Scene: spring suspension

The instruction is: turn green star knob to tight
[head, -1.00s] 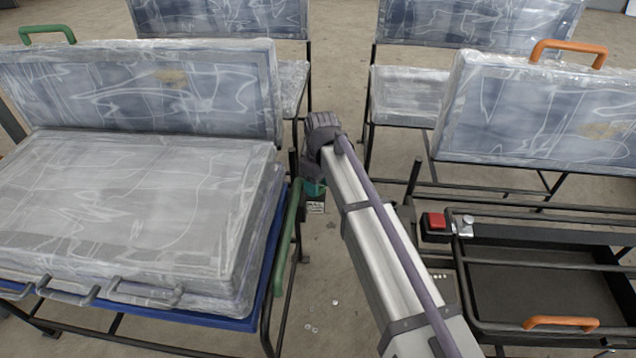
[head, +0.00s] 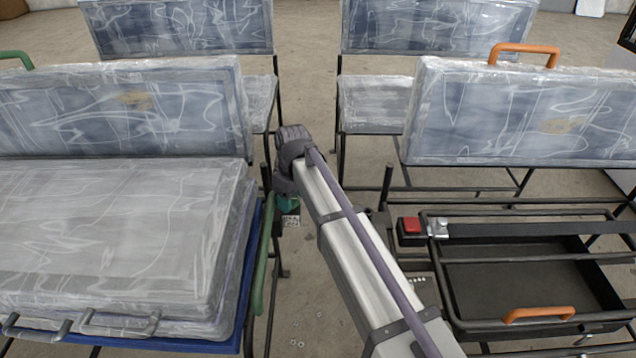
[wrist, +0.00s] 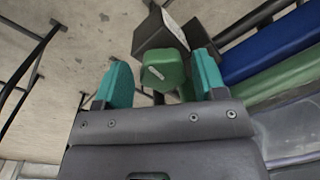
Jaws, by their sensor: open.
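The green star knob (wrist: 163,70) shows in the wrist view, in front of a dark block. It sits between the two teal fingers of my gripper (wrist: 160,64). The fingers are apart, with a visible gap on the left side and a smaller one on the right. In the head view the teal end of my gripper (head: 289,203) is low between the two front seats, beside the left seat's green handle. The knob cannot be made out there; my arm and gripper hide that spot.
The plastic-wrapped left seat (head: 120,235) has a green side handle (head: 263,258) close to my gripper. On the right is an open seat frame with a black tray (head: 520,275), an orange handle (head: 540,313) and a red button (head: 411,225). Wrapped seats stand behind.

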